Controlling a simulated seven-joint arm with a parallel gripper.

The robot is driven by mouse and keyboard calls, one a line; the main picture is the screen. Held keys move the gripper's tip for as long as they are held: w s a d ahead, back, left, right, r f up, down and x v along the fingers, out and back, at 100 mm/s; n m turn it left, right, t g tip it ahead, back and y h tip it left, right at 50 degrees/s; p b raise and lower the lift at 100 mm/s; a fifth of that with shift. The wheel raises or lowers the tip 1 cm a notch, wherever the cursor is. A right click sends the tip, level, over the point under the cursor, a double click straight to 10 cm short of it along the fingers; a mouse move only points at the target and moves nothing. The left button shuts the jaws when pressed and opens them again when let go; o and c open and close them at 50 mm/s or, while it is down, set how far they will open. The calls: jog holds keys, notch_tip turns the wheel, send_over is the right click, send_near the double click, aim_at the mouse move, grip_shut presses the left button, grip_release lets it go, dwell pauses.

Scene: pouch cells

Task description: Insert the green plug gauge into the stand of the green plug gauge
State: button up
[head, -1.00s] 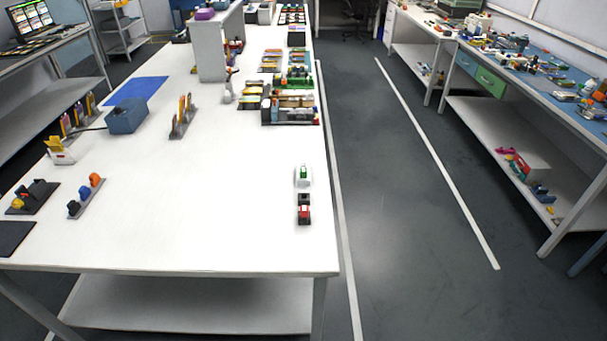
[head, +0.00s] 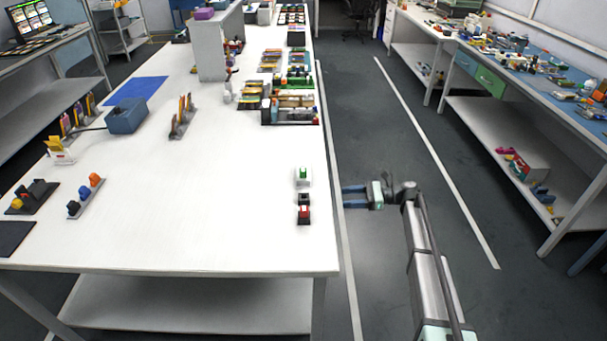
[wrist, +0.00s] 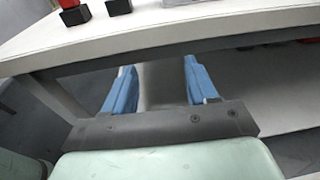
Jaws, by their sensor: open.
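A small white piece with a green part (head: 303,175) stands near the right edge of the white table; I take it for the green plug gauge in its stand or one of the two, but cannot tell which. Just in front of it is a dark piece with a red part (head: 304,210). In the wrist view nothing lies between the fingers (wrist: 160,70).
The white table (head: 210,225) is clear around its middle and front. Small racks with orange and black pieces (head: 85,195) stand at left. Bins of parts (head: 290,100) stand further back. The table's edge (wrist: 220,32) crosses the wrist view beyond the fingers.

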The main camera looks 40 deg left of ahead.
jog(key=g, duration=0.2)
send_near(298, 176)
jog(key=x, duration=0.3)
jog(key=r+x, duration=0.1)
jog(key=x, duration=0.2)
jog(key=r+x, duration=0.1)
jog(key=x, duration=0.3)
grip_shut()
dwell(0.5)
jog(key=shift+r, duration=0.15)
